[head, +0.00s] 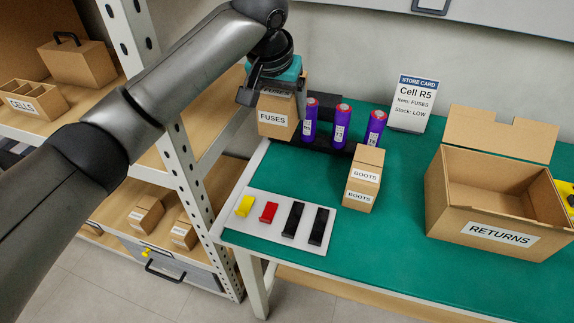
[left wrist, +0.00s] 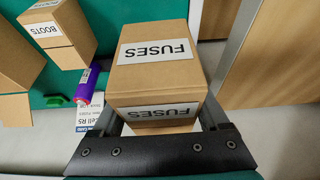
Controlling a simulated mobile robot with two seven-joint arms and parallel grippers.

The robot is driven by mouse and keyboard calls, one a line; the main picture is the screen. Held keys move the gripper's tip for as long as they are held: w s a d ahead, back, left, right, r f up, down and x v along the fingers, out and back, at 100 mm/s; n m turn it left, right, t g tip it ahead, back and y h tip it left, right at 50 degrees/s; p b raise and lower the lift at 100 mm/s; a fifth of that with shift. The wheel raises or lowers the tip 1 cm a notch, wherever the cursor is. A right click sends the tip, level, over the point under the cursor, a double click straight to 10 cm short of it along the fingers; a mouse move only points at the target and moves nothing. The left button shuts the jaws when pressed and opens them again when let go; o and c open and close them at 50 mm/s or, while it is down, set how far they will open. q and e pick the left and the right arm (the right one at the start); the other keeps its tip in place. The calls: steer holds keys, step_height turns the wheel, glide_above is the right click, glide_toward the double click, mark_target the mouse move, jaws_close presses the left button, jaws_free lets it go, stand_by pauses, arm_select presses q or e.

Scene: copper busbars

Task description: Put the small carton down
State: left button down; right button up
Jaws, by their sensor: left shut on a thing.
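The small carton is a brown box labelled FUSES (head: 278,128). It is at the back left of the green table (head: 400,256), beside the purple cylinders. My left gripper (head: 272,92) comes from above and is shut on it. In the left wrist view the carton (left wrist: 155,85) fills the middle, between the fingers of my left gripper (left wrist: 165,125), with a FUSES label on two faces. I cannot tell whether its underside touches the table. My right gripper is not in view.
Purple cylinders (head: 341,127) stand in a black holder just right of the carton. A BOOTS carton (head: 362,180), a RETURNS box (head: 475,205) and a store card (head: 412,103) stand further right. A pale board (head: 255,228) with coloured pieces lies in front. Shelving (head: 190,190) is at left.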

arm_select(q)
step_height(320, 180, down, 11)
steer(key=b, duration=0.4)
steer(key=shift+r, duration=0.2)
steer(key=shift+f+b, duration=0.65)
steer(key=shift+f, duration=1.4)
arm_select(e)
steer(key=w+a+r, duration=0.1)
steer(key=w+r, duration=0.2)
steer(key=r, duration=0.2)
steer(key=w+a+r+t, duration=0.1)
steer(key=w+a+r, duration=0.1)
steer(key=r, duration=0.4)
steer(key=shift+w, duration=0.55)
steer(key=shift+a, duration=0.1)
arm_select(q)
jaws_free()
steer(key=shift+f, duration=0.15)
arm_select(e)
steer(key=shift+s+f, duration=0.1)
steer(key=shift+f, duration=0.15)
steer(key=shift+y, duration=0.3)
